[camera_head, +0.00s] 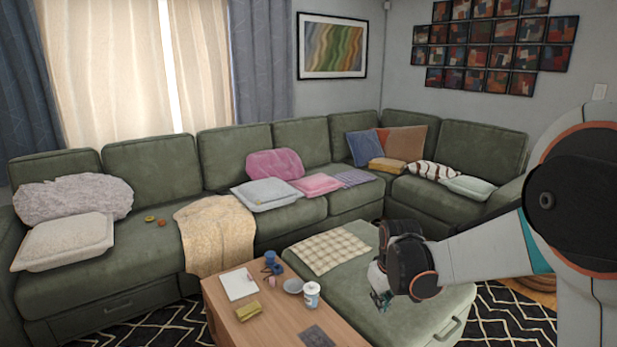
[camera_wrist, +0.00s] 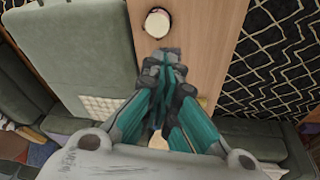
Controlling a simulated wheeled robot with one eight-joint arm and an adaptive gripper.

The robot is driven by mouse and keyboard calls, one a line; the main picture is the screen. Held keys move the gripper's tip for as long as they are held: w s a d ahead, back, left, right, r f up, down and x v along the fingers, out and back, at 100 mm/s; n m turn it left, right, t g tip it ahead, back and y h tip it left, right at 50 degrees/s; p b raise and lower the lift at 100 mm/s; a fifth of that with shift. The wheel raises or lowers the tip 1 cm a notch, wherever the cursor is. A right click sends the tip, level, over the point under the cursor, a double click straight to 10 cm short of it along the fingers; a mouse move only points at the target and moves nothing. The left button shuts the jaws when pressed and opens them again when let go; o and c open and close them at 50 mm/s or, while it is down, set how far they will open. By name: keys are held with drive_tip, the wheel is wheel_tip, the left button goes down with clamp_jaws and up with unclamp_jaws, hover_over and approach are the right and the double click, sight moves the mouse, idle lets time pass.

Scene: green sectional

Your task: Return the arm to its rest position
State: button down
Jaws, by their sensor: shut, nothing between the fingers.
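My gripper (camera_head: 380,302) is in front of the right part of the picture in the head view, at the end of my outstretched arm. It appears over or near the edge of the green ottoman, to the right of the wooden table. In the wrist view my gripper (camera_wrist: 165,62) has its teal and grey fingers drawn together, with nothing held between them. The wooden table top (camera_wrist: 203,35) lies below the fingers there, and a round white-topped object (camera_wrist: 157,22) stands on it just beyond the tips.
The green ottoman (camera_head: 400,322) carries a checked cloth (camera_head: 330,250). A green sectional sofa (camera_head: 150,167) with cushions stands behind.

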drive_tip(key=s+d+r+m+t, duration=0.1)
drive_tip(key=s+r+m+t, duration=0.1)
drive_tip(key=s+r, duration=1.1)
drive_tip(key=s+m+t, duration=0.2)
drive_tip(key=s, duration=1.2)
drive_tip(key=shift+s+d, duration=0.3)
drive_tip(key=shift+s, duration=0.1)
